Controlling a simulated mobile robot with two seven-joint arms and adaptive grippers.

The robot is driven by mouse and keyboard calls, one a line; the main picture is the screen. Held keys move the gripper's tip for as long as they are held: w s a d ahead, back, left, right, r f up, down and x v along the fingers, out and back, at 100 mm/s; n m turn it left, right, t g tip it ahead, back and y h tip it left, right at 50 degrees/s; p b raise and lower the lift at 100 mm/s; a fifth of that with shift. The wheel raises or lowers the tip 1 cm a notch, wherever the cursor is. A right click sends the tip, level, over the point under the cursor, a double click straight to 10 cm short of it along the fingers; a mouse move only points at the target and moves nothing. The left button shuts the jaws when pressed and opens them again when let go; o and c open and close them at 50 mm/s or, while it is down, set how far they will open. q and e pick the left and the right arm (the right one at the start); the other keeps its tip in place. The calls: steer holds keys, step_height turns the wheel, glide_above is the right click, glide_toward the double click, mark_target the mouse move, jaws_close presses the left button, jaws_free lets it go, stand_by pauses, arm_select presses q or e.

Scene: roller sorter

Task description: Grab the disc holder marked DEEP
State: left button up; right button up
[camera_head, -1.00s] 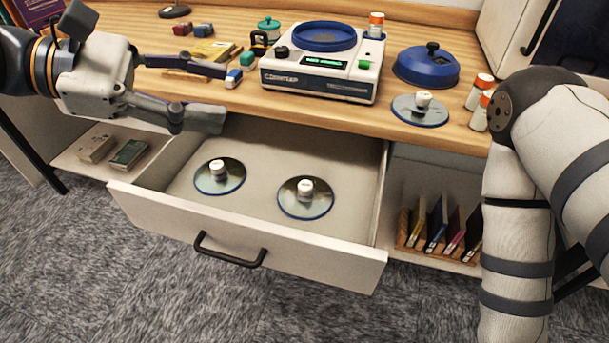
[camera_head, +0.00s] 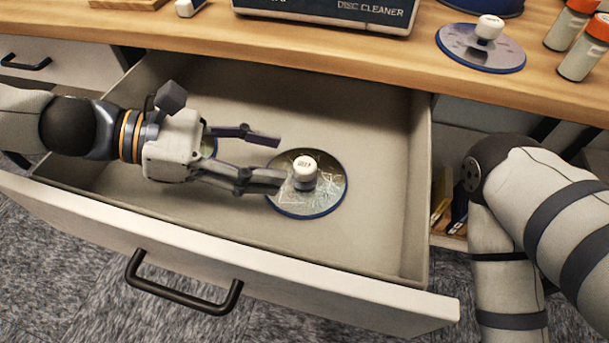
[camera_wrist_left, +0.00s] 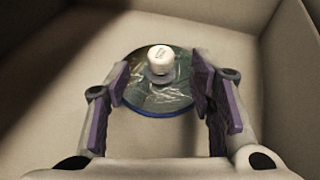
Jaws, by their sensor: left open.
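A disc holder (camera_head: 325,195) with a white knob lies in the open drawer, its disc shiny and scratched with a blue rim. Its knob bears dark lettering too small to read. My left gripper (camera_head: 273,160) is open and empty, just left of the knob, with one finger over the disc's left edge. In the left wrist view, the disc (camera_wrist_left: 160,97) and its knob (camera_wrist_left: 159,60) show ahead, between the open fingers (camera_wrist_left: 162,98). My right gripper is out of view.
The drawer (camera_head: 375,240) is pulled out, its walls around my left gripper; its right part is bare. On the counter are another disc holder (camera_head: 470,52), orange-capped jars (camera_head: 585,52) and a disc cleaner (camera_head: 330,10). My right arm hangs at the right.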

mark_target(298, 165)
arm_select(q)
steer(key=b+x, duration=0.1)
steer(key=x, duration=0.4)
steer(key=shift+s, duration=0.1)
steer(key=shift+a, duration=0.1)
jaws_close()
